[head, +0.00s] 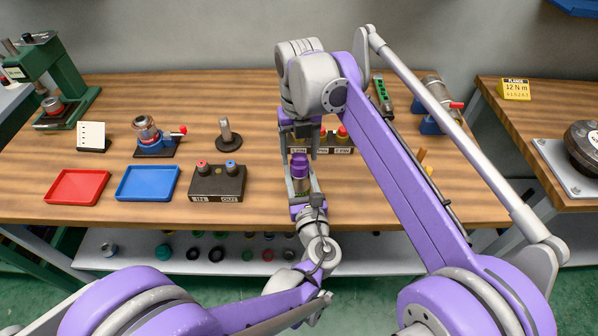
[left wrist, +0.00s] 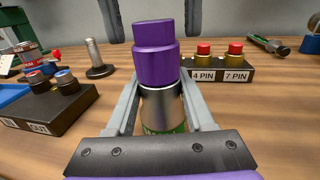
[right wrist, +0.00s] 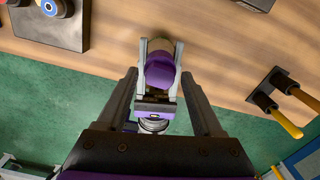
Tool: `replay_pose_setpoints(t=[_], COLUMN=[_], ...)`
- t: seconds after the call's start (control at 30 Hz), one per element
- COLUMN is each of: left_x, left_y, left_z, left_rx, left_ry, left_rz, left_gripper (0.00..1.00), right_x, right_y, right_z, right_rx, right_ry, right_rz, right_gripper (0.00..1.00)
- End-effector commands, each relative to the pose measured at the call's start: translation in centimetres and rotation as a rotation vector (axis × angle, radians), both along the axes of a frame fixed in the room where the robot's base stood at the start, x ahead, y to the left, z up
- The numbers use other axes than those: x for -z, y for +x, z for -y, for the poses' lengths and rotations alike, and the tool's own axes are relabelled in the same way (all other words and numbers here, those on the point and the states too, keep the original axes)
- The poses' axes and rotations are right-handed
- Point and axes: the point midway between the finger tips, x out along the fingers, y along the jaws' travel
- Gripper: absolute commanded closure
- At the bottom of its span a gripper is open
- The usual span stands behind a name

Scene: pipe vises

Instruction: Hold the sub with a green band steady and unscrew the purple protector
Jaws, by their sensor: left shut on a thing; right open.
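The purple protector (left wrist: 155,52) sits on top of a silver sub (left wrist: 163,108), whose green band shows low down in the left wrist view. The sub stands upright. My left gripper (head: 300,190) is shut on the sub, a finger on either side below the protector. My right gripper (head: 302,150) is open above the protector and points down. In the right wrist view the protector (right wrist: 160,70) lies beyond and between my open right fingers (right wrist: 168,85). The fingers do not appear to touch it. The sub's lower end is mostly hidden by my left gripper.
A dark block marked IN and OUT (head: 217,183) stands left of the sub. A pin gauge block (left wrist: 218,73) stands behind it. Red (head: 77,187) and blue (head: 148,183) trays lie further left. Orange-handled tools (right wrist: 282,118) are to the right.

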Motion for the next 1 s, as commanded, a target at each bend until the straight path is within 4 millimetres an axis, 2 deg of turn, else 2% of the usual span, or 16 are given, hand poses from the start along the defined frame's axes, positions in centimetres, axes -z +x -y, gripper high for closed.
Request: replay_pose_setpoints(t=[0.17, 0.8, 1.0], left_x=[0.00, 0.00, 0.00], left_y=[0.00, 0.00, 0.00], left_z=[0.00, 0.00, 0.00], left_rx=[0.000, 0.000, 0.000], left_ry=[0.000, 0.000, 0.000], left_rz=[0.000, 0.000, 0.000], left_gripper=[1.00, 1.00, 1.00], right_x=[0.00, 0.00, 0.00], right_y=[0.00, 0.00, 0.00], right_z=[0.00, 0.00, 0.00], right_rx=[0.137, 1.121, 1.256], right_ry=[0.000, 0.000, 0.000], right_rz=[0.000, 0.000, 0.000], right_gripper=[0.32, 0.32, 0.32])
